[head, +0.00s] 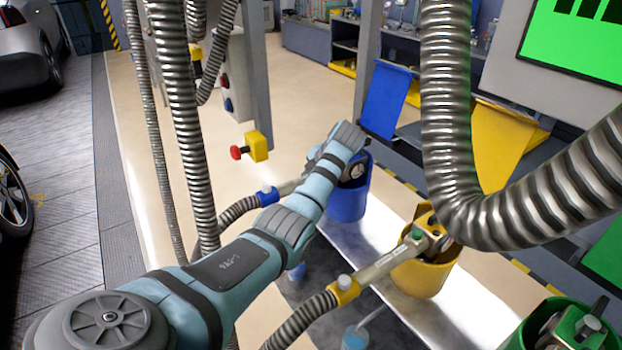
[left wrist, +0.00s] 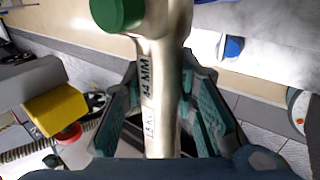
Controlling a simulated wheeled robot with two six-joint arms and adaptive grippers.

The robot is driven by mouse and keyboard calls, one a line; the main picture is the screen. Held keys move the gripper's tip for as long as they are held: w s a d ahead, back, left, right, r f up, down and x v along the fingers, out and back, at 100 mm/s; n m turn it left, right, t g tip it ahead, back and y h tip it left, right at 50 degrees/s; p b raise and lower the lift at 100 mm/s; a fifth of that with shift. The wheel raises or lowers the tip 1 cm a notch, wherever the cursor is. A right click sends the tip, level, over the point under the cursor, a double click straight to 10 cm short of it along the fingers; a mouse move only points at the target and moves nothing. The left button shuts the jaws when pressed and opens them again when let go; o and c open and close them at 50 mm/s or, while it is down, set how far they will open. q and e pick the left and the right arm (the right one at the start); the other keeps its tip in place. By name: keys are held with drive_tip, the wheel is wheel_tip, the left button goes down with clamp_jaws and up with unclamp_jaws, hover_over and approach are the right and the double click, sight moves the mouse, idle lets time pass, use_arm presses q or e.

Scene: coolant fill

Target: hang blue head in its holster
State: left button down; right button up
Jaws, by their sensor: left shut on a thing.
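In the head view my left arm reaches out to the blue holster (head: 347,204), an upright blue cup. The blue head (head: 289,187) is a metal tube with a blue collar and a ribbed hose at its near end. Its far end is at the cup's mouth, partly hidden by my wrist; I cannot tell whether it is seated. In the left wrist view my left gripper (left wrist: 163,105) is shut on the head's metal neck (left wrist: 158,75), marked "44 MM", with a green cap at its top. My right gripper is not in view.
A yellow head (head: 385,264) rests in a yellow holster (head: 424,279), and a green head (head: 577,325) is at the front right. Thick ribbed hoses (head: 448,110) hang close. A yellow box with a red button (head: 256,146) hangs left of the blue holster.

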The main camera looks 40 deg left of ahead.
use_arm(q)
drive_tip(key=shift+f, duration=0.3)
drive_tip(key=c, duration=1.2)
unclamp_jaws()
drive_tip(key=shift+f, duration=0.15)
drive_tip(key=v, duration=1.2)
